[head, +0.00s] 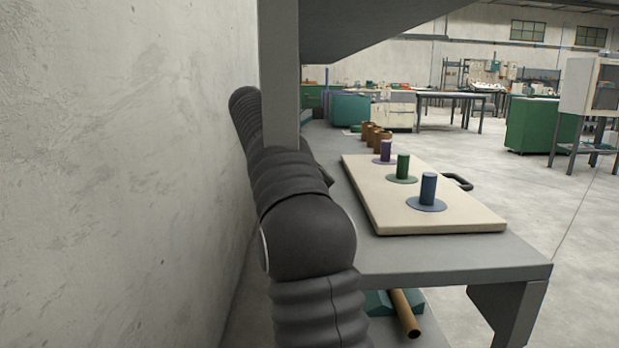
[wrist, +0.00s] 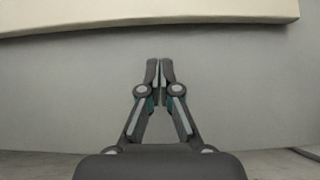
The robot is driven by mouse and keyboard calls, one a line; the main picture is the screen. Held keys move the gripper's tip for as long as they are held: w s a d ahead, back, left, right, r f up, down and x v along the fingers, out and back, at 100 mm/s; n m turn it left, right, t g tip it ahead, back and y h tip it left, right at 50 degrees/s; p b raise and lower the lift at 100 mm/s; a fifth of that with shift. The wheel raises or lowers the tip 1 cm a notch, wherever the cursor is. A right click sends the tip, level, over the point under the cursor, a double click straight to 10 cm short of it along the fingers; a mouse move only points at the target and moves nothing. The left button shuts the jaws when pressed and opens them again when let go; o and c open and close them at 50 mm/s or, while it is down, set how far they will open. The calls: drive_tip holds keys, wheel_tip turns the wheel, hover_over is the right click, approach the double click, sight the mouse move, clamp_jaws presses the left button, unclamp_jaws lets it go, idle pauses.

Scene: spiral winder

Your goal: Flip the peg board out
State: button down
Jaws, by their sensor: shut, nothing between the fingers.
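The cream peg board (head: 385,212) lies flat on the grey bench shelf in the head view. It carries a blue peg (head: 428,188), a green peg (head: 403,166) and a purple peg (head: 386,151), each on a round disc of its own colour. A black handle (head: 459,181) sticks out from its right side. In the wrist view the board's edge (wrist: 150,18) runs across the top. My gripper (wrist: 160,64) is shut and empty over the grey surface, apart from the board's edge. In the head view my arm hides the gripper.
The grey bench shelf (head: 450,262) has a post (head: 280,75) at the left and an overhead panel (head: 370,25). A plaster wall (head: 120,150) stands close on the left. Brown cylinders (head: 376,136) stand behind the board. A brown tube (head: 405,313) lies below. Open floor is at the right.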

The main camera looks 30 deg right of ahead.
sight(359, 193)
drive_tip(key=s+d, duration=0.1)
drive_tip(key=s+d+f+b, duration=0.1)
drive_tip(key=d, duration=0.1)
drive_tip(key=shift+d+f, duration=0.1)
drive_tip(key=shift+f, duration=0.1)
drive_tip(key=shift+s+d, duration=0.35)
drive_tip(key=shift+d, duration=0.3)
drive_tip(key=shift+r, duration=0.1)
drive_tip(key=shift+s, duration=0.1)
